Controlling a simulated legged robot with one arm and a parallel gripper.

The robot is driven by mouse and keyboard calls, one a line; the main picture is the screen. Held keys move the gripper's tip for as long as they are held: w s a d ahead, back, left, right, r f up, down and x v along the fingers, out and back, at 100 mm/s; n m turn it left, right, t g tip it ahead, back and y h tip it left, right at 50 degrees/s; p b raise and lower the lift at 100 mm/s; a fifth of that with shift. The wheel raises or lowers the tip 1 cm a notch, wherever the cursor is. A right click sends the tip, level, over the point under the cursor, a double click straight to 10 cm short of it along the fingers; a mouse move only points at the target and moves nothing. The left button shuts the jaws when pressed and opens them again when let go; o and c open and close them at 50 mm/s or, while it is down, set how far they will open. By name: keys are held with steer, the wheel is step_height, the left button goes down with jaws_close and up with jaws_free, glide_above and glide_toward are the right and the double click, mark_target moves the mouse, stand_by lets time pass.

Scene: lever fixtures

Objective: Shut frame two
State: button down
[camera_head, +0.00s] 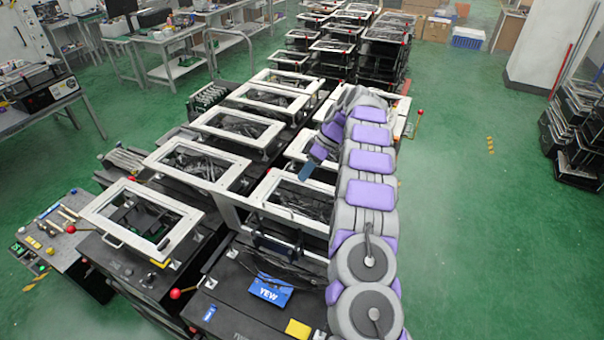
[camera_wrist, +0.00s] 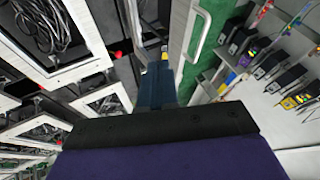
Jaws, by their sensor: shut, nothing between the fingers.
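White-rimmed frames sit in rows on dark fixtures in the head view. A near-left frame (camera_head: 92,212), a frame behind it (camera_head: 152,160) and a frame to their right (camera_head: 262,190) are closest. No number shows, so I cannot tell which is frame two. My gripper (camera_head: 306,170) is shut and empty, pointing down near the right row, partly against my arm. In the wrist view its blue-grey fingers (camera_wrist: 156,86) are beside a pale bar with a white handle (camera_wrist: 200,38). I cannot tell whether they touch it.
Red-ball levers stand at the front (camera_head: 176,293) and at the right (camera_head: 420,112). A blue label (camera_head: 270,289) lies on the near fixture. A tool table (camera_head: 70,262) is at left. Green floor (camera_head: 460,220) is clear at right. My arm hides part of the right row.

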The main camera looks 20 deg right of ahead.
steer(key=s+a+f+p, duration=0.2)
steer(key=s+a+f, duration=0.1)
steer(key=a+f, duration=0.4)
steer(key=shift+s, duration=0.2)
stand_by(0.3)
steer(key=shift+a+f, duration=0.15)
stand_by(0.3)
